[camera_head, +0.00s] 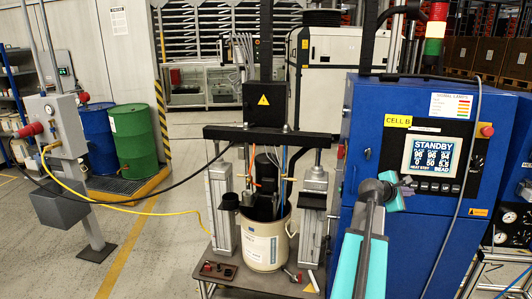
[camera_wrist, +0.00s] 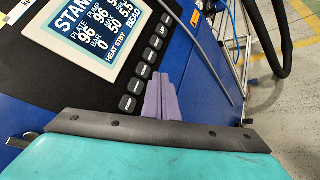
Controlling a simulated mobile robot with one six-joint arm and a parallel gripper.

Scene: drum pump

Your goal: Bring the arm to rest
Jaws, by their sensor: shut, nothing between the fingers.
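My gripper shows in the wrist view as two purple fingers (camera_wrist: 159,80) pressed together, with nothing between them. They point at the front of the blue cabinet (camera_head: 375,120), just below and right of the row of dark buttons (camera_wrist: 145,72). Whether the fingertips touch the panel cannot be told. In the head view my grey and teal arm rises from the lower edge in front of the cabinet, its wrist below the screen (camera_head: 432,156), which reads STANDBY. The fingers are hard to make out there.
A white drum (camera_head: 264,245) stands under the pump frame, between two grey cylinders. A grey cable (camera_head: 462,180) hangs down the cabinet front. A red knob (camera_head: 487,131) sits at its upper right. Blue and green barrels (camera_head: 133,135) stand at left, beside open floor.

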